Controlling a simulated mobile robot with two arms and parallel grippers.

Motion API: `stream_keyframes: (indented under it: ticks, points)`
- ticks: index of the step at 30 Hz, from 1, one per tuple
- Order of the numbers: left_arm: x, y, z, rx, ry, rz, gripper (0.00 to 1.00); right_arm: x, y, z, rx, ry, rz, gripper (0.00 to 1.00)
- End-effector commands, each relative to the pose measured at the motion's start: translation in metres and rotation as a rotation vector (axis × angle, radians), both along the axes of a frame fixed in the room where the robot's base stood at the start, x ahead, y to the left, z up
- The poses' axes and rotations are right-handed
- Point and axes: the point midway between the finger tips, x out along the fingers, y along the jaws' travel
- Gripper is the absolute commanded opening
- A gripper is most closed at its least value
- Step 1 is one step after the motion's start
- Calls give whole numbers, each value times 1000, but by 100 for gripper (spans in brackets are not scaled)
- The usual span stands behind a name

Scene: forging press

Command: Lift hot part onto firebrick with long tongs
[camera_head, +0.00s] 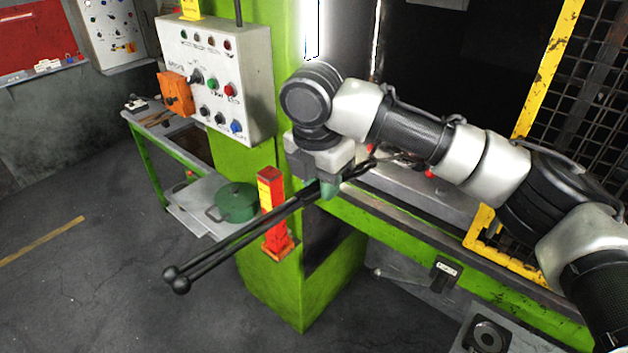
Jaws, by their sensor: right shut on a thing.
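My right gripper (328,187) is shut on the long dark tongs (240,237), in front of the green press column. The tongs' two handles run down to the lower left and end in round knobs, over the floor. Their jaw end points to the upper right, over the press bed, and is partly covered by my right gripper and arm. I cannot make out the hot part or the firebrick; my arm covers much of the press opening. My left gripper is not in view.
The green press frame (300,285) stands close below the tongs. A red and yellow post (273,212) is right beside the handles. A control box (215,75) hangs at the upper left. A yellow mesh guard (540,75) bounds the right. Floor at lower left is clear.

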Motion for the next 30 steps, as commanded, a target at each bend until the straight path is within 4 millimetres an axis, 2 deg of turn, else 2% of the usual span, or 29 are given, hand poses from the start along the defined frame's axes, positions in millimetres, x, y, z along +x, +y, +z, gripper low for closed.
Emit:
stream_keyframes:
  ticks: [5,12,26,27,30]
  points:
    - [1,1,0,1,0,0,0,15,-11,-9,1,-2,-4,0]
    - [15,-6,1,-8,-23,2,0,28,-21,-18,1,-3,-2,0]
    - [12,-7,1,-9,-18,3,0,33,-24,-21,0,-3,0,0]
    - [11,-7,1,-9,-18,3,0,33,-24,-21,0,-3,0,28]
    - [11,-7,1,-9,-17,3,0,33,-24,-21,0,-3,0,31]
